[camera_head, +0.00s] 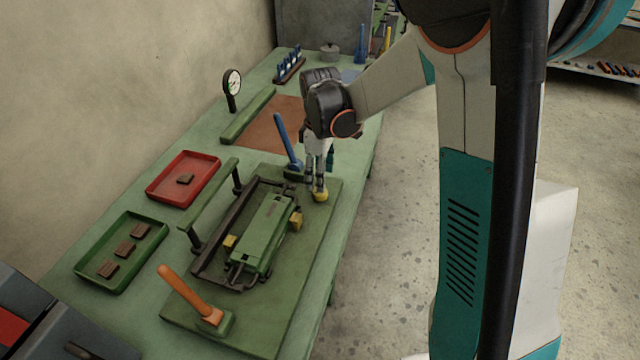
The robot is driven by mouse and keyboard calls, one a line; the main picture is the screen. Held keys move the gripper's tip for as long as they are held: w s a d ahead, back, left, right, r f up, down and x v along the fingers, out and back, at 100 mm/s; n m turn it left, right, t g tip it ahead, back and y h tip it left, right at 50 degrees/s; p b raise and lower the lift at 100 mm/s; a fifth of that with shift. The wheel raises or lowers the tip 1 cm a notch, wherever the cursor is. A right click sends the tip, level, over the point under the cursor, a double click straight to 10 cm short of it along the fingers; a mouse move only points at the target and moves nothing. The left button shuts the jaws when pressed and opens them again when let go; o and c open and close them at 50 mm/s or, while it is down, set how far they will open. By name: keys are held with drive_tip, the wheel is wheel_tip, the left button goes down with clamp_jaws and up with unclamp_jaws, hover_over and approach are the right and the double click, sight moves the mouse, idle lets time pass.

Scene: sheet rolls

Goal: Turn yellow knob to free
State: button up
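A blue lever (287,140) stands close left of my gripper. An orange lever (190,293) is at the plate's front. A green fixture (264,232) lies between them. Red (160,192) and green (86,272) trays are at left. Floor is open at right.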

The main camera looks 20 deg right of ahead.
wheel_tip(320, 180, up, 6)
drive_tip(key=shift+r, duration=0.1)
idle(0.4)
drive_tip(key=s+r+m+t, duration=0.4)
drive_tip(key=s+r+m, duration=0.2)
drive_tip(key=s+r, duration=0.45)
drive_tip(key=s+f+m+t, duration=0.2)
drive_tip(key=s+m, duration=0.3)
drive_tip(key=s, duration=0.7)
drive_tip(key=shift+s+t, duration=0.25)
drive_tip(key=shift+t, duration=0.35)
